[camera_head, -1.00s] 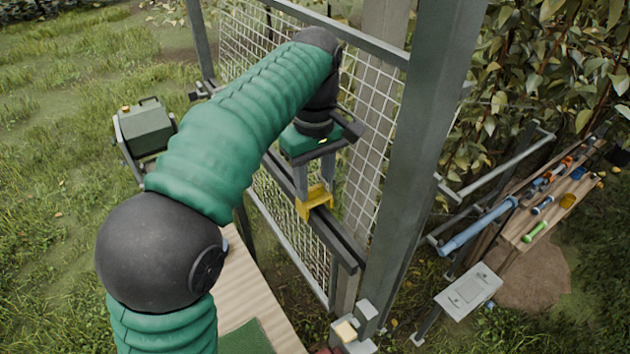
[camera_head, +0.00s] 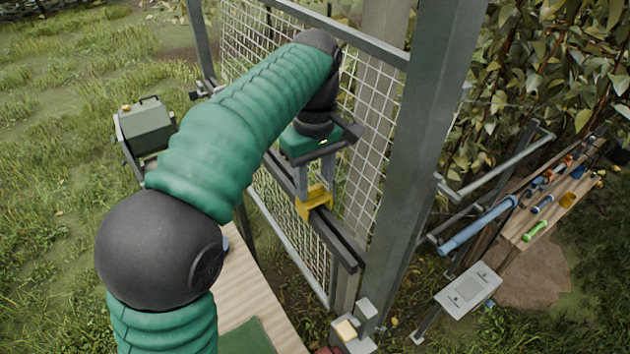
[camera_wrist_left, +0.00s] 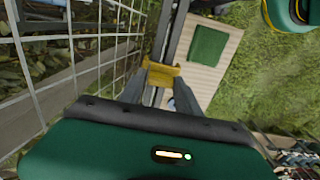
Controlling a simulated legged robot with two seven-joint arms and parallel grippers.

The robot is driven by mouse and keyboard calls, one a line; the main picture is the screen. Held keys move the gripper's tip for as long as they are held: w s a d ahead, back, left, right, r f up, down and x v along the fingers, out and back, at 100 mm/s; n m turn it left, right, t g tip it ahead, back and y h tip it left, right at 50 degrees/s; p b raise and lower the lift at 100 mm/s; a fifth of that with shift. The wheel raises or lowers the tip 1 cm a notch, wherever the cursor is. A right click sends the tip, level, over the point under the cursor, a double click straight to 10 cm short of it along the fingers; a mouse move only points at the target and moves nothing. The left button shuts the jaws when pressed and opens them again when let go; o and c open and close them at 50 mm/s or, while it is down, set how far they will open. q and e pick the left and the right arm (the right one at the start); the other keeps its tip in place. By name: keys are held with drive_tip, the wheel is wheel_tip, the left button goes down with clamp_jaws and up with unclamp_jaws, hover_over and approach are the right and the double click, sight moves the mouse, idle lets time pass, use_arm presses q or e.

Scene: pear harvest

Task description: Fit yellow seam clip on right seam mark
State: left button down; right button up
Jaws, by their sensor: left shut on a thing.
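The yellow seam clip (camera_head: 314,201) is at the dark horizontal rail (camera_head: 343,241) on the wire mesh panel. My left gripper (camera_head: 315,188) points down and is shut on the clip. In the left wrist view the clip (camera_wrist_left: 161,75) sits between the two fingertips, over the rail (camera_wrist_left: 172,48). The clip appears to straddle the rail; whether it is fully seated I cannot tell. I cannot make out a seam mark in either view. My right gripper is not in view.
A thick grey post (camera_head: 428,165) stands just right of the arm. A wooden shelf (camera_head: 520,215) with coloured tools and a grey box (camera_head: 468,290) are at the right. A plank platform (camera_head: 258,300) with a green mat (camera_head: 247,338) lies below. A green box (camera_head: 146,127) stands at the left.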

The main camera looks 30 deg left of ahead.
use_arm(q)
drive_tip(key=shift+f+b, duration=0.7)
drive_tip(key=shift+f, duration=0.35)
idle(0.6)
drive_tip(key=c, duration=0.8)
unclamp_jaws()
wheel_tip(320, 180, up, 12)
drive_tip(key=p, duration=0.2)
drive_tip(key=shift+f, duration=0.1)
